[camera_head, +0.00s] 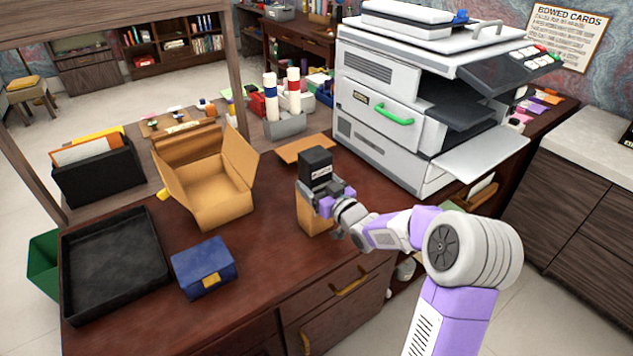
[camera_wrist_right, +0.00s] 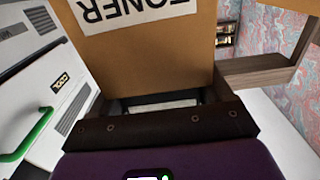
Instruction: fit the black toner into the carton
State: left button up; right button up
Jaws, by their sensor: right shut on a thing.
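The black toner (camera_head: 316,160) is a tall box with a black top, a pale label and a brown lower part. It is upright on or just above the desk, right of the carton. My right gripper (camera_head: 333,203) is shut on it from the right, around mid-height. In the right wrist view, the toner's brown face (camera_wrist_right: 150,60) fills the upper middle, its TONER label upside down. The open carton (camera_head: 222,193) stands on the desk with its flaps spread, and its inside looks empty. My left gripper is not in view.
A white printer (camera_head: 385,118) stands behind and right. A blue box (camera_head: 204,267) and a black tray (camera_head: 115,262) are at the front left. A flat brown piece (camera_head: 303,149) lies behind the toner. Bare desk (camera_head: 262,225) separates toner and carton.

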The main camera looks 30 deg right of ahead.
aim_at(322, 189)
jog(key=o, duration=1.3)
jog(key=shift+f, duration=0.15)
jog(key=shift+o, duration=0.2)
jog(key=s, duration=0.2)
jog(key=s+p, duration=0.1)
jog(key=s, duration=0.3)
jog(key=shift+s+d, duration=0.2)
jog(key=shift+d, duration=0.1)
jog(key=shift+s, duration=0.55)
